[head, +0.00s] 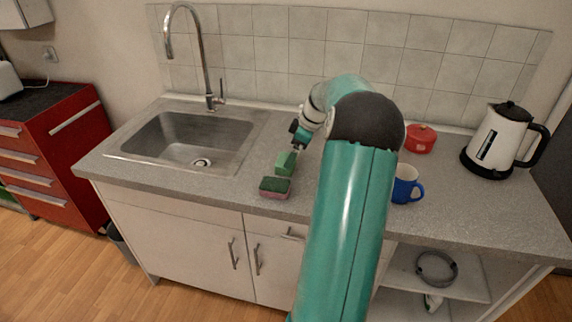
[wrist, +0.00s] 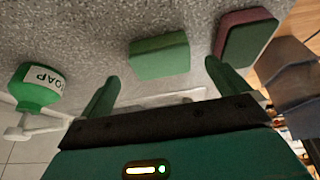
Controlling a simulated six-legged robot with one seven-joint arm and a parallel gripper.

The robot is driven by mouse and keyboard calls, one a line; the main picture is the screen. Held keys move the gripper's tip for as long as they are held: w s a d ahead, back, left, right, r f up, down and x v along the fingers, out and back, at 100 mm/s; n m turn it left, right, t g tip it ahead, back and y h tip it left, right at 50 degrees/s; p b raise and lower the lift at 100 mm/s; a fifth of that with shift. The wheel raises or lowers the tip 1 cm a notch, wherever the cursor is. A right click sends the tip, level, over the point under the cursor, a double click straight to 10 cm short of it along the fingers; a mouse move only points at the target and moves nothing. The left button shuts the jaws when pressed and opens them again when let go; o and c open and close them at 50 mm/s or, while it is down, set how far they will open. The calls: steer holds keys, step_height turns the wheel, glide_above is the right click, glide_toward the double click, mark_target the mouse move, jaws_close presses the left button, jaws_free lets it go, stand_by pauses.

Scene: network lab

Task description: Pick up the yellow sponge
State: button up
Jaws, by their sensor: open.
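No yellow sponge shows in either view. A plain green block-shaped sponge (head: 286,162) lies on the grey counter right of the sink; it also shows in the wrist view (wrist: 160,57). A pink sponge with a dark green top (head: 275,188) lies nearer the front edge, and it shows at upper right in the wrist view (wrist: 245,38). My gripper (wrist: 166,86) is open and empty. Its fingers are apart, and the green sponge lies beyond the gap between them, not touching. In the head view my gripper (head: 298,136) is partly hidden by my arm, just behind the green sponge.
A green soap bottle (wrist: 38,88) is left of my fingers in the wrist view. The sink (head: 190,138) is left of the sponges. Counter between sink and sponges is clear.

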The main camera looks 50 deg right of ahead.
steer(key=x, duration=0.5)
steer(key=shift+w, duration=0.15)
steer(key=c, duration=1.1)
steer(key=shift+o, duration=0.2)
steer(key=shift+r, duration=0.1)
steer(key=shift+r, duration=0.55)
steer(key=s+a+r, duration=0.9)
steer(key=a+r, duration=0.1)
steer(key=r, duration=0.1)
steer(key=shift+a+r, duration=0.35)
steer(key=shift+s, duration=0.1)
